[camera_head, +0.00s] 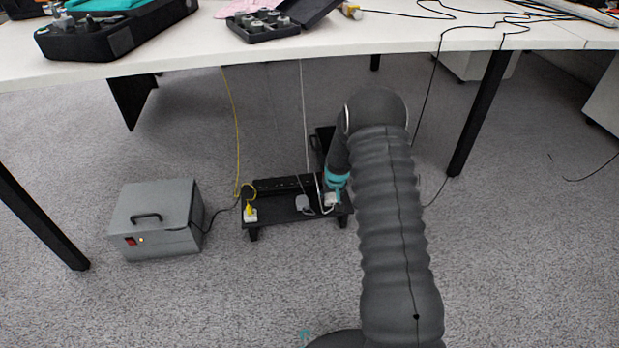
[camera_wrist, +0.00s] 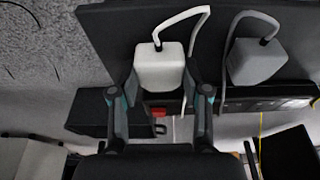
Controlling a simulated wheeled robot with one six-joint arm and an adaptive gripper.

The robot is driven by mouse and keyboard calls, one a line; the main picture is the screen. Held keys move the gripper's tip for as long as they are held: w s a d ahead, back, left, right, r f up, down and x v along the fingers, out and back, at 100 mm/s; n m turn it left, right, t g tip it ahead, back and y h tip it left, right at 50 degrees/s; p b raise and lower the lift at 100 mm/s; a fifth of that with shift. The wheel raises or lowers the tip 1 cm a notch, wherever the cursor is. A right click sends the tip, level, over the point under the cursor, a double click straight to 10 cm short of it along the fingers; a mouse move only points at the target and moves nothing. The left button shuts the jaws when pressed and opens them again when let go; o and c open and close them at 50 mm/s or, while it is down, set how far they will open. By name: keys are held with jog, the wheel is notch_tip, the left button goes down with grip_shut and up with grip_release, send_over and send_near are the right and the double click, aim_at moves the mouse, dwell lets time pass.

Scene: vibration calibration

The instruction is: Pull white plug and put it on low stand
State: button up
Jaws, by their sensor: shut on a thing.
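The white plug (camera_wrist: 159,67) is between the two fingers of my gripper (camera_wrist: 163,97), which is shut on it. A white cable runs from it. In the head view the white plug (camera_head: 331,199) shows at the right end of the low black stand (camera_head: 278,219), by my gripper's teal fingers (camera_head: 336,184). A black power strip (camera_head: 272,185) lies along the stand's back; it also shows in the wrist view (camera_wrist: 240,105), with a red switch. I cannot tell whether the white plug touches the strip or the stand.
A grey plug (camera_wrist: 257,62) stands close beside the white one. A yellow plug (camera_head: 251,213) is at the stand's left end. A grey box (camera_head: 155,220) sits on the floor further left. The white table (camera_head: 190,50) is overhead, with cables hanging down. A table leg (camera_head: 480,112) is at the right.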

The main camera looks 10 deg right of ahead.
aim_at(331, 196)
jog(key=shift+f, duration=0.2)
jog(key=o, duration=1.2)
jog(key=shift+p+v, duration=1.15)
jog(key=shift+v, duration=1.3)
jog(key=v, duration=1.2)
